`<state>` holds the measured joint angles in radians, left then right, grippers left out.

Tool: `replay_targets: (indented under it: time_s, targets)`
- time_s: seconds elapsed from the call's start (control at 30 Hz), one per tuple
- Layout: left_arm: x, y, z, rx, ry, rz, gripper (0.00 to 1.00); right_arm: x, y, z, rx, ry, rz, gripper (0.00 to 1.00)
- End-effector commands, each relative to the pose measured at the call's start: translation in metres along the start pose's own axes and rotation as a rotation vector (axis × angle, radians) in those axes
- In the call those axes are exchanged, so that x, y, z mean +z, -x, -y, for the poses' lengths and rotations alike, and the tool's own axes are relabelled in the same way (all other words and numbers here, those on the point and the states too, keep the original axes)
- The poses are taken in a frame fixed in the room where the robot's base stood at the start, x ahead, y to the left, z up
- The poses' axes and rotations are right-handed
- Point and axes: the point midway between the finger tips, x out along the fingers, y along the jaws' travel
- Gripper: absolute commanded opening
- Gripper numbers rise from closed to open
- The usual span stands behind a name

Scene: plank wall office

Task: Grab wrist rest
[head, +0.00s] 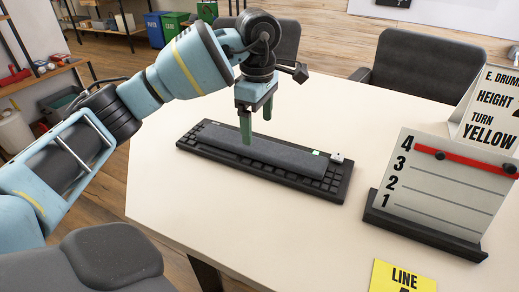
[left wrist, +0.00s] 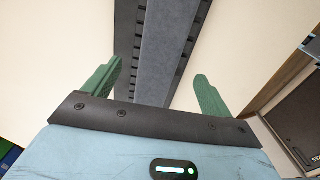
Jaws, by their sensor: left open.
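The wrist rest (head: 262,155) is a long dark grey padded bar. It lies on top of a black keyboard (head: 335,188) on the white table, and keys show along both its sides. My left gripper (head: 256,128) points down over the wrist rest, left of its middle, with its green fingers apart. In the left wrist view the wrist rest (left wrist: 172,55) runs between the two open fingers (left wrist: 158,90), with nothing held. Whether the fingertips touch the keyboard cannot be told. My right gripper is not in view.
A small white cube (head: 337,158) sits at the keyboard's far right corner. A numbered board (head: 440,185) stands on the right, with a sign behind it and a yellow LINE card (head: 402,277) in front. Chairs (head: 420,68) stand around the table (head: 200,215). The table's front left is clear.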

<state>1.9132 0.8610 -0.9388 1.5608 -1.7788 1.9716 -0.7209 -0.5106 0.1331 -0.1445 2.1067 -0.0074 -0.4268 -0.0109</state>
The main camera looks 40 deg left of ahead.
Motion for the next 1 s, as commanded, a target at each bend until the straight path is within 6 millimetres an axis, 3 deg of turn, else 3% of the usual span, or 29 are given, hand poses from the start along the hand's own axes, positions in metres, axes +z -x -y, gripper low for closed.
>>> replay_targets:
  time_s: [0.27, 0.6, 0.87, 1.0]
  targets:
    - [0.0, -0.01, 0.0, -0.001, 0.0, -0.001, 0.85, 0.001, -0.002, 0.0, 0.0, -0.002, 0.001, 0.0]
    - [0.002, -0.054, 0.002, -0.004, 0.0, -0.001, 0.85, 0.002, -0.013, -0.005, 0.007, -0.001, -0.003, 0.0]
    - [0.002, -0.057, 0.002, 0.0, 0.0, 0.0, 0.85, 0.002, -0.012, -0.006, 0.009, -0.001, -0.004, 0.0]
    - [0.002, -0.057, 0.002, 0.0, 0.0, 0.0, 0.68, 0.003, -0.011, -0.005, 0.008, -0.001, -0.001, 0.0]
